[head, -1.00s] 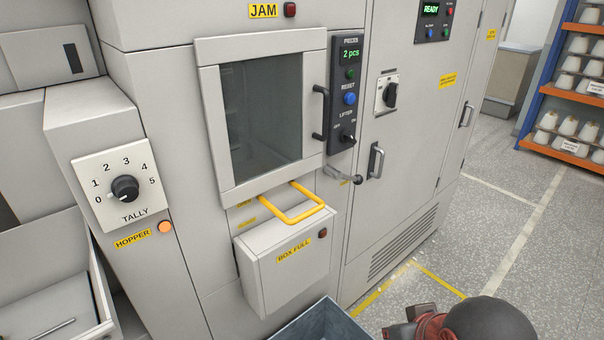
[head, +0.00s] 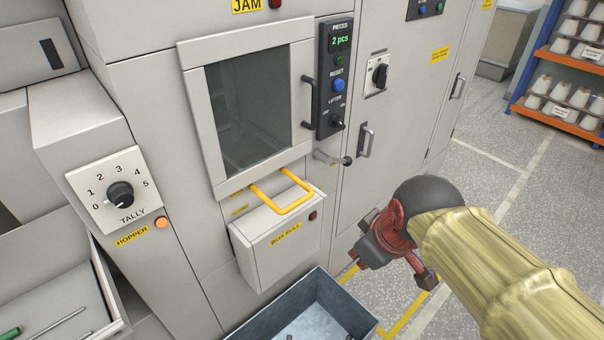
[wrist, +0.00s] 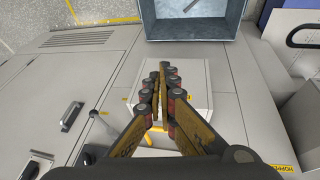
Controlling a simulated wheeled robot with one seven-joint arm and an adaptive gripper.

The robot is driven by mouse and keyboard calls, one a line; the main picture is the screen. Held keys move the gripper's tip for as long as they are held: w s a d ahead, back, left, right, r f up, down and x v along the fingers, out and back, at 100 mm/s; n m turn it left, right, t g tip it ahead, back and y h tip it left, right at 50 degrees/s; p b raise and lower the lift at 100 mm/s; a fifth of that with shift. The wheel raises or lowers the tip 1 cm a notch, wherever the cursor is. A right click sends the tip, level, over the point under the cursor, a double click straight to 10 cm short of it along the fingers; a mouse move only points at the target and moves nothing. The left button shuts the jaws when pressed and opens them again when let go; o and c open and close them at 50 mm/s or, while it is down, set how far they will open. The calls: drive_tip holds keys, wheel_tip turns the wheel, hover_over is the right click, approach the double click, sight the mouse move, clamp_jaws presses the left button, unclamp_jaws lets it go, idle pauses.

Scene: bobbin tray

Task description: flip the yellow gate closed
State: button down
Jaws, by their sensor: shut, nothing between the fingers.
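The yellow gate (head: 284,208) is a U-shaped bar on the machine front, just below the window. In the head view it sticks out over the top of the box marked BOX FULL (head: 280,247). In the wrist view part of the yellow bar (wrist: 158,153) shows behind my fingers. My gripper (wrist: 162,75) is shut and empty, its fingertips together in front of the box. In the head view my arm reaches in from the lower right, and its wrist is right of the box, apart from the gate. The fingertips are hard to make out there.
An open grey bin (head: 305,312) stands on the floor below the box, with a few dark pieces inside. A small lever (head: 332,158) and a door handle (head: 364,140) stick out right of the gate. A tray with tools (head: 50,300) is at lower left.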

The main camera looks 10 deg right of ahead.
drive_tip(key=w+a+r+n+g+p, duration=0.2)
drive_tip(key=w+a+r+n+p, duration=0.1)
drive_tip(key=w+r+n+p, duration=0.8)
drive_tip(key=r+n+g+p, duration=0.1)
drive_tip(key=r+n+p, duration=0.1)
drive_tip(key=n+p, duration=0.8)
hover_over(300, 202)
drive_tip(key=s+d+p, duration=0.2)
drive_tip(key=s+p, duration=0.1)
drive_tip(key=m, duration=0.3)
drive_tip(key=shift+w+f+y, duration=0.15)
drive_tip(key=shift+w+y, duration=0.05)
drive_tip(key=shift+y, duration=0.2)
drive_tip(key=shift+f, duration=0.1)
drive_tip(key=f, duration=0.4)
drive_tip(key=w+a+f, duration=0.1)
drive_tip(key=f, duration=0.4)
drive_tip(key=w+f, duration=0.1)
drive_tip(key=f, duration=0.3)
drive_tip(key=shift+w+a+f, duration=0.15)
drive_tip(key=shift+a+f, duration=0.1)
drive_tip(key=shift+f, duration=0.1)
